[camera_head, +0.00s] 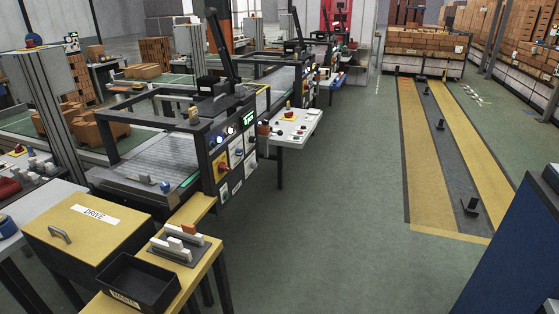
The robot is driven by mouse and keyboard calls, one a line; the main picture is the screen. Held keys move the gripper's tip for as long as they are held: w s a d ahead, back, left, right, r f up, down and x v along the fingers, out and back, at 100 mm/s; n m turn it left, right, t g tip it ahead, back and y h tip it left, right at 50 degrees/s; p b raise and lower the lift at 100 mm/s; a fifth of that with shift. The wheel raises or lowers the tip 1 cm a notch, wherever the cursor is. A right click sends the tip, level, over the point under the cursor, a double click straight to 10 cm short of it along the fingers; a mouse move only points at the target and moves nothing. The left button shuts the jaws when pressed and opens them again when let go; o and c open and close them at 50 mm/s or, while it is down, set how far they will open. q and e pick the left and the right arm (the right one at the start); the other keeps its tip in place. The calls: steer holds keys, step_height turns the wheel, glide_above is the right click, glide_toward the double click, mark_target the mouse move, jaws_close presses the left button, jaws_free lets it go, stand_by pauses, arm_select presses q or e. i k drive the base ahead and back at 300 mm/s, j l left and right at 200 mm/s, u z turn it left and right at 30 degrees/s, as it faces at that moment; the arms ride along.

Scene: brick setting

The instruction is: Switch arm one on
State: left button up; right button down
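A black machine frame (212,165) stands left of centre, with a black jointed arm (222,45) rising from its top. A small screen with green marks (248,118) sits at the panel's upper right. The labels are too small to read, so I cannot tell which control belongs to arm one, nor its setting. Neither of my grippers shows.
A yellow box marked DRIVE (85,232) and a black bin (138,284) are at the lower left. A white table (292,128) with small controls stands beyond the panel. The green floor (335,215) right of the machine is clear. A dark blue surface (515,255) is at lower right.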

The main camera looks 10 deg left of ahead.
mark_target(222, 168)
steer(key=i+l, duration=0.1)
steer(key=i, duration=0.35)
steer(key=i+l+u, duration=0.15)
steer(key=i, duration=0.25)
steer(key=i+l, duration=0.15)
steer(key=i, duration=0.3)
steer(key=i+l+u, duration=0.15)
steer(key=i, duration=0.25)
